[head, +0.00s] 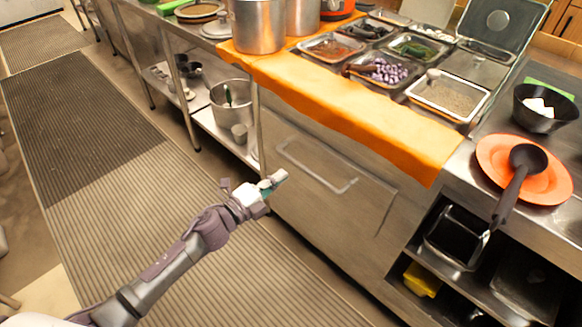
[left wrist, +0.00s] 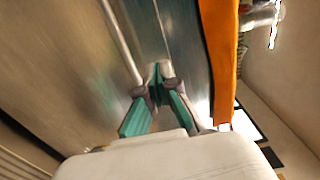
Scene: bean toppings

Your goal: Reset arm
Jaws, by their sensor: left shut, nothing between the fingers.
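My left gripper (head: 275,182) is stretched out over the ribbed floor mat, in front of the steel counter's drawer front. Its fingers look closed together and hold nothing. The left wrist view shows its teal-padded fingers (left wrist: 158,80) meeting at the tips, with the steel front and the orange cloth's edge beyond. My right gripper does not show in either view.
An orange cloth (head: 330,102) hangs over the counter edge, with metal topping trays (head: 449,95) behind it. A black ladle (head: 519,178) lies on an orange plate (head: 560,186) beside a black bowl (head: 541,122). The ribbed mat (head: 130,200) on the left is clear.

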